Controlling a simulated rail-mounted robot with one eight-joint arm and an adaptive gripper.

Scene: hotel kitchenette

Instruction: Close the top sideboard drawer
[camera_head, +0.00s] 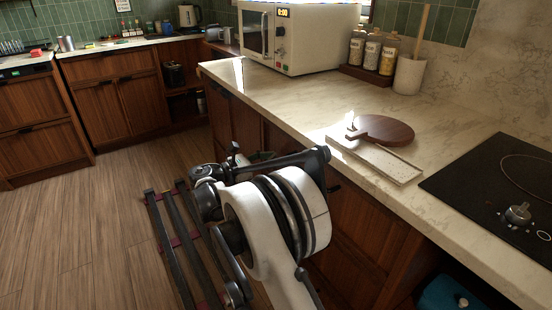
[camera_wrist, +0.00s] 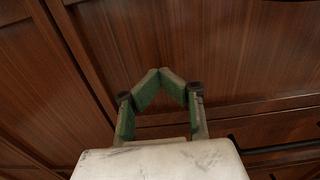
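My gripper (camera_wrist: 160,76) shows in the wrist view with its green fingertips meeting in a point. It is shut with nothing visible between the tips. It faces dark brown wooden fronts (camera_wrist: 240,50), close by; contact cannot be told. Dark slots or handles (camera_wrist: 275,132) show at the lower right of that view. In the head view my arm stands against the wooden fronts (camera_head: 350,225) under the right counter and hides part of them. I cannot tell which front is the top sideboard drawer, or how far it stands open.
The marble counter (camera_head: 300,95) carries a microwave (camera_head: 290,38), jars (camera_head: 372,52), a utensil crock (camera_head: 409,75), a round wooden board (camera_head: 383,130) and a cooktop (camera_head: 500,185). More wooden cabinets (camera_head: 105,95) stand at the back left. The wood floor (camera_head: 80,235) at left is clear.

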